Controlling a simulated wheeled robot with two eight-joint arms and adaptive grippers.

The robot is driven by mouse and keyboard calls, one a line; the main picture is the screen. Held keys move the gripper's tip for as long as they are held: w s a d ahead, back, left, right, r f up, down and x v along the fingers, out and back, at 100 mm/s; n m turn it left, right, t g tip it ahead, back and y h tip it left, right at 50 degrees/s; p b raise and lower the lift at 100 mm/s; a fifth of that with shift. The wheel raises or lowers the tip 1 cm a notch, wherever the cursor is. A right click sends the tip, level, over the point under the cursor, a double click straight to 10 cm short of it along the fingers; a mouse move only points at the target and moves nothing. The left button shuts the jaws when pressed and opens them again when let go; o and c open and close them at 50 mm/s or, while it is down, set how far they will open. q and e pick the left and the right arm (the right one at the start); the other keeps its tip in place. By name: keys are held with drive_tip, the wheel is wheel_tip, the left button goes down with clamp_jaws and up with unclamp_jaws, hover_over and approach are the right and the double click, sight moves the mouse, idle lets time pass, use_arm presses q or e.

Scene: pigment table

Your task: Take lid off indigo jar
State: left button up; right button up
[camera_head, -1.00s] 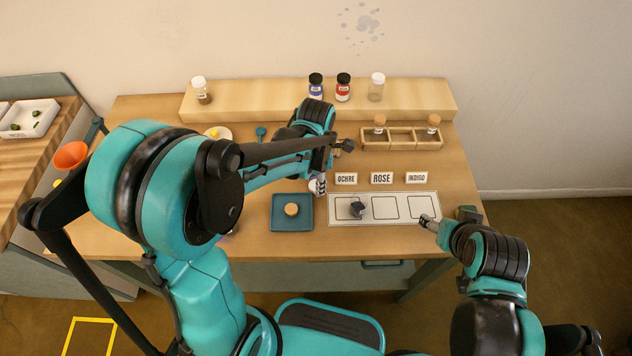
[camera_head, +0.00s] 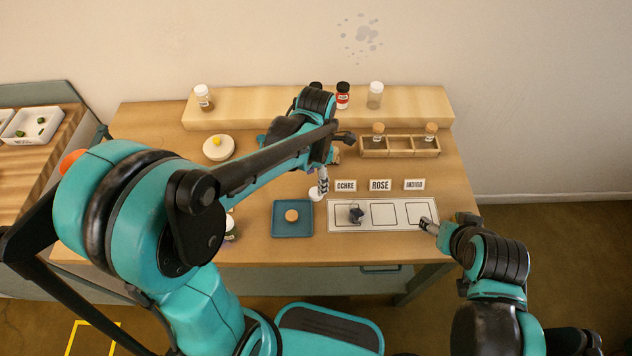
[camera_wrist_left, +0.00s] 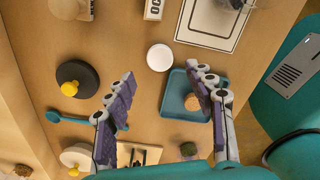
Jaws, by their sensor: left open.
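A jar with a black lid (camera_head: 316,86) stands on the back shelf, mostly hidden behind my left arm. Its label is covered now; it showed blue earlier. The INDIGO card (camera_head: 414,185) stands at the right behind the white mat. My left gripper (camera_head: 334,162) is open and empty above the table, left of the cards. In the left wrist view its spread fingers (camera_wrist_left: 160,75) point toward a small white disc (camera_wrist_left: 160,57), with nothing between them. My right gripper (camera_head: 430,226) is beside the mat's right end; its opening is unclear.
A teal tray (camera_head: 277,220) holds a cork-coloured piece (camera_head: 291,216). A dark lump (camera_head: 356,214) sits in the mat's left square. A red-labelled jar (camera_head: 343,96), clear jars and a wooden rack (camera_head: 400,154) stand behind. The left wrist view shows a black round piece with a yellow knob (camera_wrist_left: 78,82).

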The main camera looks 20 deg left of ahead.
sight(316, 192)
use_arm(q)
wheel_tip(316, 192, up, 6)
drive_tip(key=p, duration=0.2)
drive_tip(key=s+a+r+m+t, duration=0.1)
drive_tip(key=s+m, duration=0.4)
drive_tip(key=m, duration=0.8)
drive_tip(key=s+a+r+m+t+b, duration=0.1)
drive_tip(key=s+m+t, duration=0.4)
drive_tip(key=m, duration=0.8)
drive_tip(key=a+r+t, duration=0.1)
drive_tip(key=a, duration=0.1)
drive_tip(key=shift+s+a, duration=0.15)
drive_tip(key=shift+a, duration=0.2)
drive_tip(key=shift+r, duration=0.1)
